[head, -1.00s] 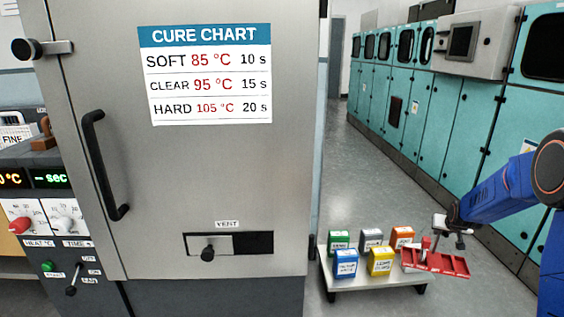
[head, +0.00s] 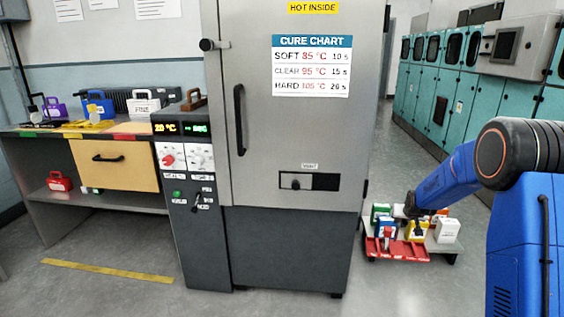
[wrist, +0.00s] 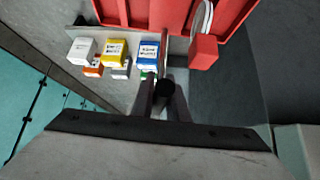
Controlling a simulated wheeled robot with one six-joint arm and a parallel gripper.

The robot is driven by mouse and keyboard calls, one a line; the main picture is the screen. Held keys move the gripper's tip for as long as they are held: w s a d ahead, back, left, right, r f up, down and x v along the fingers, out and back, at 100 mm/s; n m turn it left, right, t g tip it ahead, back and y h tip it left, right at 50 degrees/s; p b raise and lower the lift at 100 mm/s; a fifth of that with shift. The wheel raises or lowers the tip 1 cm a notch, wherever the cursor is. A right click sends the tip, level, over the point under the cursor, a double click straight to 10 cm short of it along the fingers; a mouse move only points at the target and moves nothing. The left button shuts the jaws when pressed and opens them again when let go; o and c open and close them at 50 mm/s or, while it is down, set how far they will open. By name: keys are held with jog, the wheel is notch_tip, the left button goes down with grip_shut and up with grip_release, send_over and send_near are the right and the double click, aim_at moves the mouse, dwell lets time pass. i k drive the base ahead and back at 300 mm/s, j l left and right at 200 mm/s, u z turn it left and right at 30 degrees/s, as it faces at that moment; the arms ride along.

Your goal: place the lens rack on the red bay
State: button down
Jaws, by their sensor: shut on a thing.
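The lens rack is a red tray with compartments (head: 400,251), in the head view in front of the low cart at right. My gripper (head: 412,228) is above it. In the wrist view the red rack (wrist: 130,12) fills the top edge, and my gripper (wrist: 165,88) is shut on its upright part, largely hidden by the fingers. A red block with a pale loop (wrist: 203,50) shows beside it. On the bench at far left, a red strip (head: 132,138) marks the front edge; I take it as the red bay. The surface behind it looks mostly clear.
A tall grey oven cabinet (head: 260,150) with a control panel (head: 185,158) stands between the bench and the rack. The low cart (head: 450,252) holds several coloured boxes. The bench also carries purple, blue and white handled items. Open floor lies in front.

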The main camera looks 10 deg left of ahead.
aim_at(139, 128)
jog(key=k+j+u, duration=0.25)
jog(key=u, duration=0.15)
jog(key=i+j+u, duration=0.1)
jog(key=j+u, duration=0.2)
jog(key=i+j+u, duration=0.3)
jog(key=j+u, duration=0.3)
jog(key=i+j, duration=1.65)
jog(key=k+j+u, duration=0.05)
jog(key=j, duration=0.1)
